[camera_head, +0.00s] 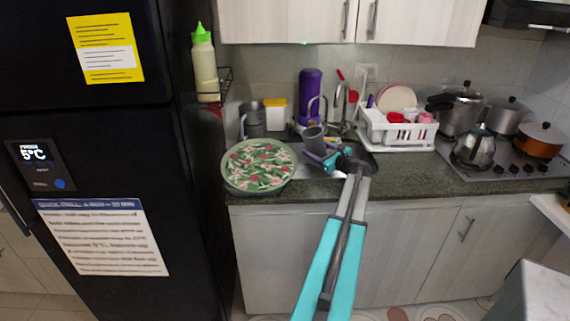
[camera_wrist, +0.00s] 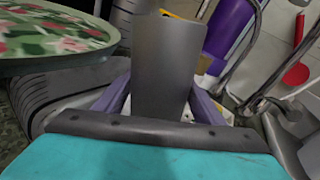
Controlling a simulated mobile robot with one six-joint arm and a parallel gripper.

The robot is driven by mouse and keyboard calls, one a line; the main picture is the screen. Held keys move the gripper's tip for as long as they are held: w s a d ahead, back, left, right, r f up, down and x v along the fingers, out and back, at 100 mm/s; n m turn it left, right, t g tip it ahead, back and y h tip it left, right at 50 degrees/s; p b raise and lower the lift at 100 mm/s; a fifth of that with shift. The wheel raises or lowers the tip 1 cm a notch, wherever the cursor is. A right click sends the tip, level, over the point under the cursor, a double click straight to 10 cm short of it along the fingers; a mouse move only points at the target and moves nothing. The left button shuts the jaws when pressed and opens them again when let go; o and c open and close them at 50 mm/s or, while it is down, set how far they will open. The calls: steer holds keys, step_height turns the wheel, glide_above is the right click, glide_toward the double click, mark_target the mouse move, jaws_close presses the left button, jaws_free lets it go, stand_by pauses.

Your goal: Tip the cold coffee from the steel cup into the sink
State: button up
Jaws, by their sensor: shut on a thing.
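The grey steel cup (camera_head: 313,137) is between the fingers of my gripper (camera_head: 330,160), above the left part of the sink area. In the wrist view the cup (camera_wrist: 165,65) stands between the two purple fingers (camera_wrist: 168,105), which are shut on it. It looks close to upright, with a slight lean; its contents are hidden. My arm hides much of the basin. The tap (camera_head: 340,108) rises behind it.
A floral round tray (camera_head: 258,166) lies on the counter left of the cup and also shows in the wrist view (camera_wrist: 55,40). A purple bottle (camera_head: 311,92) stands behind. A white dish rack (camera_head: 397,132) is right of the sink. The black fridge (camera_head: 100,150) bounds the left.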

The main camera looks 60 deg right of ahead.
mark_target(319, 138)
steer(key=shift+s+d+f+m, duration=0.15)
steer(key=shift+f+m, duration=0.25)
steer(key=shift+s+d+r+m+t+h+p, duration=0.15)
steer(key=shift+m+t+p, duration=0.1)
steer(key=shift+m, duration=0.3)
steer(key=shift+w+r+m+t+h+p, duration=0.15)
steer(key=shift+m+t, duration=0.1)
steer(key=shift+m, duration=0.3)
steer(key=shift+s, duration=0.15)
steer(key=shift+r+p, duration=1.25)
steer(key=shift+r, duration=1.25)
